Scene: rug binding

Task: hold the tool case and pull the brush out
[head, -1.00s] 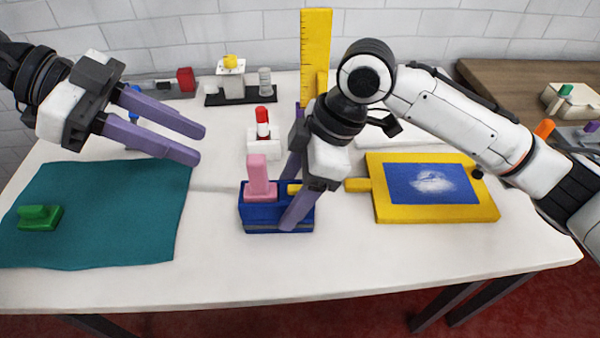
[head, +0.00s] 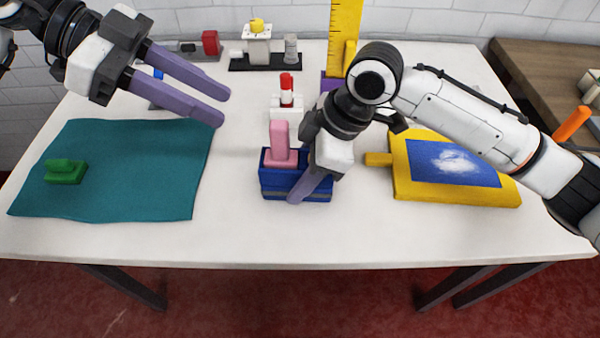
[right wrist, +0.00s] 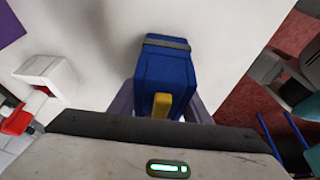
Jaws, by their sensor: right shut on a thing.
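The blue tool case (head: 278,186) stands on the white table, a grey band around its lower part. The pink brush (head: 280,140) is upright in its left side. My right gripper (right wrist: 160,103) is around the case, one purple finger on each side, shut on it. In the head view this gripper hides the case's right part. A yellow piece (right wrist: 162,104) at the case shows in the right wrist view. My left gripper (head: 222,105) is open and empty, left of the brush and farther back, its two purple fingers apart.
A teal cloth (head: 150,180) with a green block (head: 65,171) lies at left. A white holder with a red-topped item (head: 286,91) stands behind the case. A yellow-framed board (head: 455,193) lies at right. The table's front strip is clear.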

